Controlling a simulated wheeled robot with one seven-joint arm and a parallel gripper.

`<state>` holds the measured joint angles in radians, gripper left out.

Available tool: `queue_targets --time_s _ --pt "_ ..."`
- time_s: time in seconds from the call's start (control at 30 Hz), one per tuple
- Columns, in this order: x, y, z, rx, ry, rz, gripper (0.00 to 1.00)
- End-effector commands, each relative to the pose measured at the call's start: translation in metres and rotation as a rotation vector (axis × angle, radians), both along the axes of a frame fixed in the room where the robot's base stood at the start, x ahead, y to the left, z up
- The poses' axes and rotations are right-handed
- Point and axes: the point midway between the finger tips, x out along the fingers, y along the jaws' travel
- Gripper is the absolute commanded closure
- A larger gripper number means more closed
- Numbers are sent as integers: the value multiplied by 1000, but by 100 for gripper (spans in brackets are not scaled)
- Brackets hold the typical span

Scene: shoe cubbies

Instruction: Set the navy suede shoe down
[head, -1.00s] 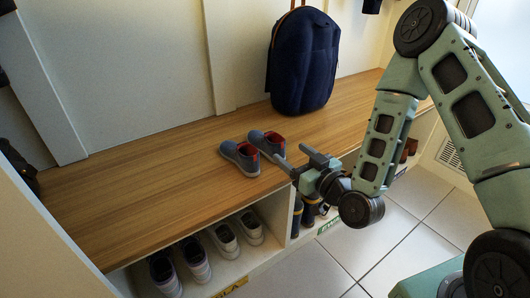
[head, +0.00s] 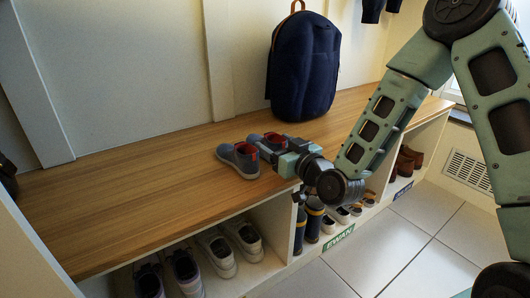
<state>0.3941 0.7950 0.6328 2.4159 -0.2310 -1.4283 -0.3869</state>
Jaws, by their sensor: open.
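Two navy-grey shoes with red linings stand upright side by side on the wooden bench top (head: 150,205). The left shoe (head: 238,160) is in full view near the front edge. The right shoe (head: 254,138) is partly hidden behind my gripper (head: 270,145). My gripper reaches in low from the right with its jaws open, at the right shoe's heel end. I cannot tell whether the fingers touch that shoe.
A navy backpack (head: 303,68) stands behind the shoes against the wall. Cubbies below hold several pairs: pale sneakers (head: 216,250), dark blue boots (head: 313,222) and brown shoes (head: 405,163). The bench top left of the shoes is clear.

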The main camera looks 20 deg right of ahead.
Motion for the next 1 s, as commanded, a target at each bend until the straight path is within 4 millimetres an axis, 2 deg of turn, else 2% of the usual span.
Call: queue_targets --time_s 0.1,0.33,0.37,0.53,0.63,0.67,1.0 --pt "10 3 0 1 -2 0 31" --pt "11 4 1 1 0 0 31" --pt "11 4 1 1 0 0 34" --pt "11 4 1 1 0 0 82" --pt "11 4 1 1 0 0 82" --pt "11 4 1 1 0 0 86" --pt "15 4 1 1 0 0 86"
